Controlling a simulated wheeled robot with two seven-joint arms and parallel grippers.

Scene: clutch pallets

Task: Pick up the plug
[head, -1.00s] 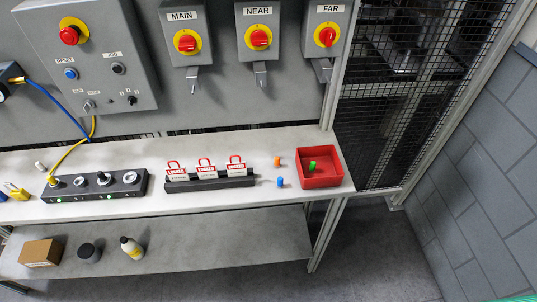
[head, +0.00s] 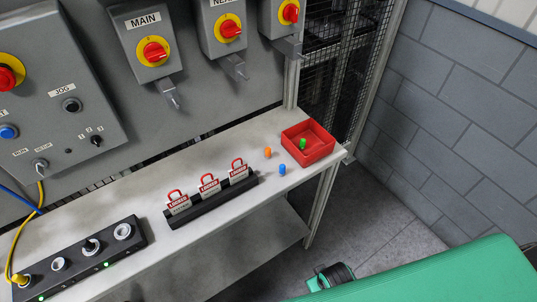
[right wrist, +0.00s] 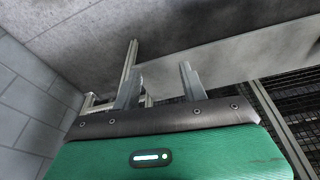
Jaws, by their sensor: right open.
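A yellow plug (head: 20,281) on a yellow cable (head: 27,235) stands at the left end of a black socket strip (head: 72,268), at the lower left edge of the head view. Small orange (head: 268,152), blue (head: 282,169) and green (head: 303,144) cylinders are at the bench's far end; the green one is inside a red tray (head: 322,152). My right gripper (right wrist: 160,68) is open and empty in the right wrist view, its fingers spread apart. It is away from the plug, which does not show in that view. My left gripper is not in view.
Padlocks tagged LOCKED (head: 209,185) stand in a black rack on the bench (head: 215,220). A grey control box (head: 55,90) and rotary switches (head: 152,50) are on the panel behind. A block wall (head: 440,120) and mesh (head: 330,75) bound the right side.

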